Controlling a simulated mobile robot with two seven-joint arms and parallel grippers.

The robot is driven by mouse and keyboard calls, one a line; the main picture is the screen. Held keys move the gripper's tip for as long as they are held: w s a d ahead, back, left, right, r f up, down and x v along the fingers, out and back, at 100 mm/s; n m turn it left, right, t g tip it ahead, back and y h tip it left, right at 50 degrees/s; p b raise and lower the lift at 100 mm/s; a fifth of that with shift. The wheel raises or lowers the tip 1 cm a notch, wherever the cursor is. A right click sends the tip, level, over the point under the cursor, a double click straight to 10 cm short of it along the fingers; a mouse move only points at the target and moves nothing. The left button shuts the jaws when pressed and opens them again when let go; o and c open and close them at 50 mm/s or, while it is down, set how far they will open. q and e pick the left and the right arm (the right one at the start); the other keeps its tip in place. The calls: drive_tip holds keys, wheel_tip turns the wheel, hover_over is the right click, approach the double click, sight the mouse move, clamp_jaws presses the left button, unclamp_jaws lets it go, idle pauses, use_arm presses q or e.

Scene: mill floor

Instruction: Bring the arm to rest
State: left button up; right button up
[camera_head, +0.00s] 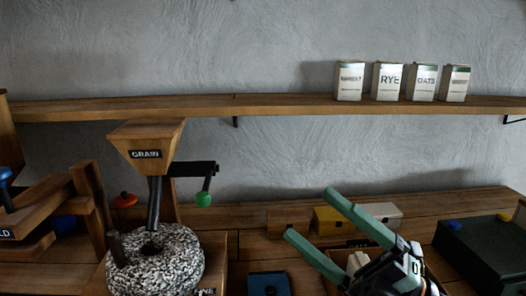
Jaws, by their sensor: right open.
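My right gripper (308,211) is at the lower right of the middle in the head view. Its two green fingers are spread apart and point up and to the left. Nothing is held between them. The fingers show in front of the wooden bench (245,215), a yellow block (330,220) and a pale block (383,213). I cannot tell how high the gripper is above the bench. My left gripper is not in view.
A speckled millstone (160,265) stands at left under a wooden grain hopper (148,140); a crank with a green knob (204,199) sticks out. A dark green box (485,255) is at right. A blue box (268,285) is low centre. A shelf (270,106) holds several cartons.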

drive_tip(key=w+d+f+m+t+h, duration=0.35)
drive_tip(key=d+f+m+h, duration=0.35)
drive_tip(key=m+h, duration=0.45)
drive_tip(key=w+d+f+m+t+h, duration=0.3)
drive_tip(key=d+f+m+t+h, duration=0.35)
drive_tip(key=m+h, duration=0.5)
drive_tip(key=s+d+f+m+g, duration=0.1)
drive_tip(key=s+f+m+g, duration=0.2)
drive_tip(key=s+f+g, duration=0.5)
drive_tip(key=s+d+f+m+g, duration=0.2)
drive_tip(key=f+m+g, duration=0.1)
drive_tip(key=f, duration=1)
drive_tip(key=s+a+f+g+y, duration=0.1)
drive_tip(key=s+f+g, duration=0.2)
drive_tip(key=s, duration=0.3)
drive_tip(key=s+a+f+g+y, duration=0.1)
drive_tip(key=s+a+f+g, duration=0.1)
drive_tip(key=s+f+g, duration=0.35)
drive_tip(key=w+a+f+t+y+p, duration=0.1)
drive_tip(key=w+a+f+t+p, duration=0.1)
drive_tip(key=f+t, duration=0.5)
drive_tip(key=shift+w+a+t+y+p, duration=0.4)
drive_tip(key=shift+w+a, duration=0.25)
drive_tip(key=shift+a, duration=0.45)
